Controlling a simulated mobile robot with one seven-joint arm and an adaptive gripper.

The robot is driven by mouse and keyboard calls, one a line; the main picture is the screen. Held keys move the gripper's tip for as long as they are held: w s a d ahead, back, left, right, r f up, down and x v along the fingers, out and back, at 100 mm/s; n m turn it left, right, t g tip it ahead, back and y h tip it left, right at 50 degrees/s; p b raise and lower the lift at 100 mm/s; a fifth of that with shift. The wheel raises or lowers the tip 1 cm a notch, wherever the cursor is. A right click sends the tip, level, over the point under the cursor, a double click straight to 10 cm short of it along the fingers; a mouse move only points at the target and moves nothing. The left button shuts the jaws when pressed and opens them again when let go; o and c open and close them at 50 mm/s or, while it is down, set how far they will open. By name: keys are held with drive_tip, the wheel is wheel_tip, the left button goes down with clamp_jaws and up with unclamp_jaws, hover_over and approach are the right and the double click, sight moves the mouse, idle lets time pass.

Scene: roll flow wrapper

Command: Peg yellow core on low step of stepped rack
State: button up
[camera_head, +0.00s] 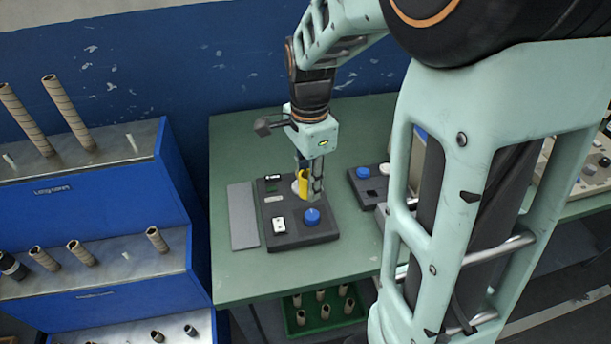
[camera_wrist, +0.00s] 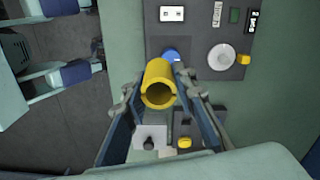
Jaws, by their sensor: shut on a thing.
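The yellow core (camera_head: 302,184) is a short hollow tube. My gripper (camera_head: 310,185) is shut on it and holds it over the dark control panel on the green table. In the wrist view the yellow core (camera_wrist: 159,84) sits between the two fingers of my gripper (camera_wrist: 160,90), its open end toward the camera. The blue stepped rack (camera_head: 95,200) stands at the left in the head view, apart from my gripper. Its low step (camera_head: 120,330) is cut off by the bottom edge of the picture and carries several short brown cores.
Tall brown cores (camera_head: 66,108) stand on the top step, shorter ones (camera_head: 80,252) and a black one (camera_head: 10,265) on the middle step. Bare pegs show between them. The control panel (camera_head: 290,235) has a blue knob. A green crate (camera_head: 322,312) of cores sits under the table (camera_head: 240,285).

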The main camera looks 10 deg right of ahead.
drive_tip(key=w+f+n, duration=0.1)
drive_tip(key=f+n, duration=0.1)
drive_tip(key=n, duration=0.2)
drive_tip(key=w+f+n, duration=0.1)
drive_tip(key=f+n, duration=0.1)
drive_tip(key=n, duration=0.2)
drive_tip(key=w+d+f+n, duration=0.1)
drive_tip(key=f+n, duration=0.1)
drive_tip(key=n, duration=0.1)
drive_tip(key=shift+w+f+n, duration=0.25)
drive_tip(key=shift+n, duration=0.15)
drive_tip(key=n, duration=0.1)
drive_tip(key=f+n, duration=0.1)
drive_tip(key=shift+w+d+f+n, duration=0.2)
drive_tip(key=shift+w+f+n, duration=0.1)
drive_tip(key=shift+w, duration=0.1)
drive_tip(key=shift+f, duration=0.1)
drive_tip(key=shift+a+n, duration=0.15)
drive_tip(key=shift+n, duration=0.15)
